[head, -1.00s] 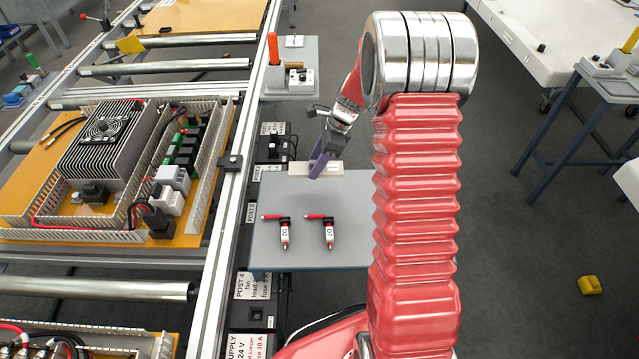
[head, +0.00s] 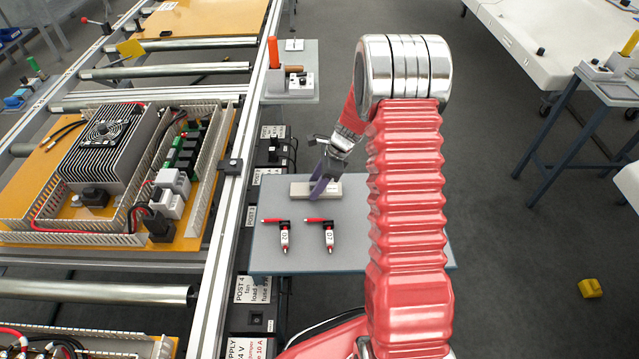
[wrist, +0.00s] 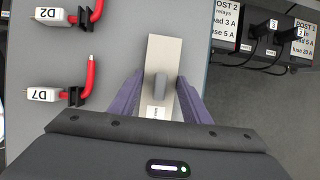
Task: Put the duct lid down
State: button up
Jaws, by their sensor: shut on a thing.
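The duct lid (head: 300,191) is a flat beige plate at the far part of the small grey table (head: 350,235). In the wrist view the lid (wrist: 163,55) runs lengthwise between the purple fingers, with a grey knob on top and a white label near its lower end. My gripper (head: 320,188) is shut on the lid, one finger along each long side; its fingertips also show in the wrist view (wrist: 160,82). The lid looks level and close to the tabletop. I cannot tell whether it touches.
Two red-and-black test leads, D2 (head: 284,234) and D7 (head: 329,234), lie on the table nearer than the lid. The POST boxes (head: 272,155) and conveyor rail (head: 222,190) stand to the left. The table's right part is partly hidden by my arm.

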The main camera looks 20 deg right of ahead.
jog(key=o, duration=0.9)
jog(key=shift+f, duration=0.1)
jog(key=shift+o, duration=0.2)
jog(key=shift+d, duration=0.1)
jog(key=v, duration=1.2)
